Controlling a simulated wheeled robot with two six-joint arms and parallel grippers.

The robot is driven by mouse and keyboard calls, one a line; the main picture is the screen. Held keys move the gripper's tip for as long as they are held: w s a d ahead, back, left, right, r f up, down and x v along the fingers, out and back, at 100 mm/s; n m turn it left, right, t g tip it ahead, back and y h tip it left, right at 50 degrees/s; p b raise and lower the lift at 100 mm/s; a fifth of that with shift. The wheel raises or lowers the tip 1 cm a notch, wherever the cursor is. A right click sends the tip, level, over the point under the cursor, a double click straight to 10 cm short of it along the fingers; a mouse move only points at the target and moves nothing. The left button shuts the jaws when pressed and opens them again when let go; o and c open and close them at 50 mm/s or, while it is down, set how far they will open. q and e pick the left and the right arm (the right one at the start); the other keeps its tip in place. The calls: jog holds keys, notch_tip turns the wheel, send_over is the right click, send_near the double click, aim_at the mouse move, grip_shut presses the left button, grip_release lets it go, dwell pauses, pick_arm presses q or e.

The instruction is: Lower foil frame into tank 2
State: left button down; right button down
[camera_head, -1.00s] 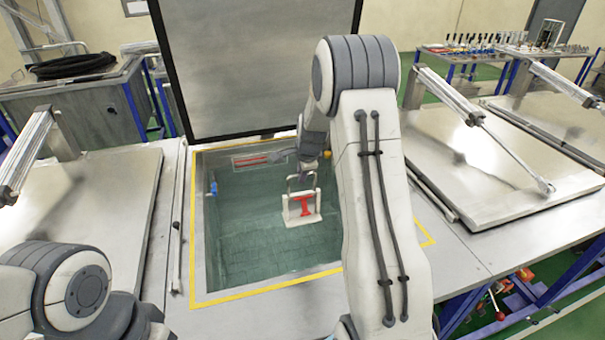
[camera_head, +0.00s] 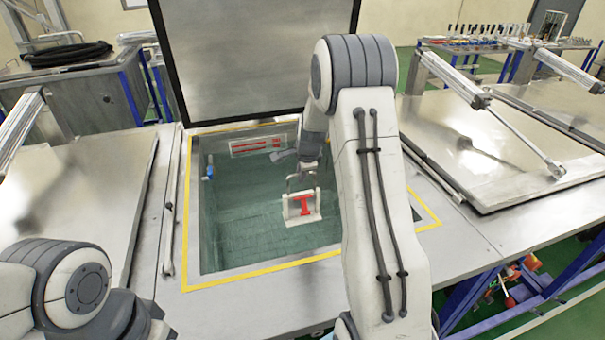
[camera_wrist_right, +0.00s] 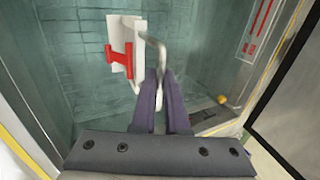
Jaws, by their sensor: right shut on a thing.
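The foil frame (camera_head: 301,207) is a small white frame with a red I-shaped piece and a thin metal handle on top. It hangs inside the opening of the open tank (camera_head: 225,235), whose rim is edged in yellow. My right gripper (camera_head: 301,178) is above the frame. In the right wrist view my right gripper (camera_wrist_right: 160,85) is shut on the metal handle, and the white and red frame (camera_wrist_right: 122,58) hangs beyond the fingertips. I cannot tell how far the frame is below the liquid surface. My left gripper is out of view; only part of my left arm shows.
The raised lid (camera_head: 260,60) stands upright behind the tank. Closed lids lie to the left (camera_head: 85,195) and right (camera_head: 490,150), with pneumatic cylinders above them. A red-marked plate (camera_head: 258,145) is on the tank's back wall. A yellow knob (camera_wrist_right: 222,99) is near the tank's edge.

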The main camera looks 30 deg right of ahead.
aim_at(302, 198)
jog(key=shift+f+b, duration=3.5)
jog(key=shift+f, duration=1.85)
jog(key=shift+f+b, duration=0.55)
jog(key=shift+f, duration=0.2)
jog(key=c, duration=0.8)
grip_release()
jog(key=shift+c, duration=0.2)
jog(key=v, duration=1)
jog(key=shift+s+r, duration=0.1)
jog(key=shift+r, duration=0.1)
notch_tip(302, 198, up, 12)
jog(key=p, duration=1.1)
